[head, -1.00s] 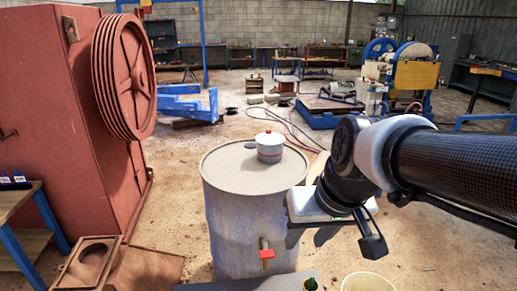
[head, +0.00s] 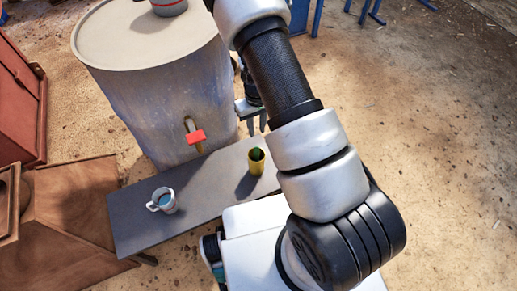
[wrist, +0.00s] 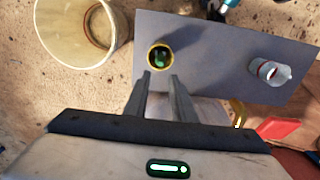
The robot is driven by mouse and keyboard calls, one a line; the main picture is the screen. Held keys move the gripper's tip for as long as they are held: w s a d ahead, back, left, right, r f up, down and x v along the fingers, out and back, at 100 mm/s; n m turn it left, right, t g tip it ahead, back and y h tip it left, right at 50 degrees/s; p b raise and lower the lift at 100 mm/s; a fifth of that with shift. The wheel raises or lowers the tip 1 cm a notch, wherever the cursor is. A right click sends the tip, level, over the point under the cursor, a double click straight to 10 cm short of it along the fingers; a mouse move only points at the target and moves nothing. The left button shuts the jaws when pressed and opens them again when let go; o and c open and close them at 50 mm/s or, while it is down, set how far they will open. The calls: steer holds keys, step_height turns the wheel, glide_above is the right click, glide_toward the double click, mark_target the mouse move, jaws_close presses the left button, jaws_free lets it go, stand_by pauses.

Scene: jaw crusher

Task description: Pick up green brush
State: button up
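A small round yellow container (head: 257,162) stands on a grey bench (head: 140,220), with something green inside it that may be the green brush; its bristles and handle cannot be made out. In the wrist view the container (wrist: 151,66) is seen from above, with the green thing (wrist: 161,57) inside its rim. My gripper (wrist: 161,76) is open and empty, its two fingers pointing at the container with a gap between them. In the head view my gripper (head: 254,122) hangs beyond the bench's far edge, partly behind my arm.
A white mug (head: 163,200) stands on the bench's left part. A large drum (head: 165,110) with a red-handled tap (head: 196,136) stands behind the bench. A cream bucket (wrist: 60,35) stands beside the bench in the wrist view. Brown wooden pieces (head: 75,210) lie at left.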

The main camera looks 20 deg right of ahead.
mark_target(257, 147)
step_height(257, 147, down, 12)
steer(key=shift+s+f+b, duration=0.1)
steer(key=shift+s+b, duration=0.05)
steer(key=shift+b, duration=1)
steer(key=f, duration=0.2)
steer(key=f+b, duration=0.1)
steer(key=f, duration=0.2)
steer(key=shift+w+a+f, duration=0.1)
steer(key=shift+w+f, duration=0.1)
steer(key=shift+f, duration=0.05)
jaws_close()
steer(key=shift+r, duration=0.1)
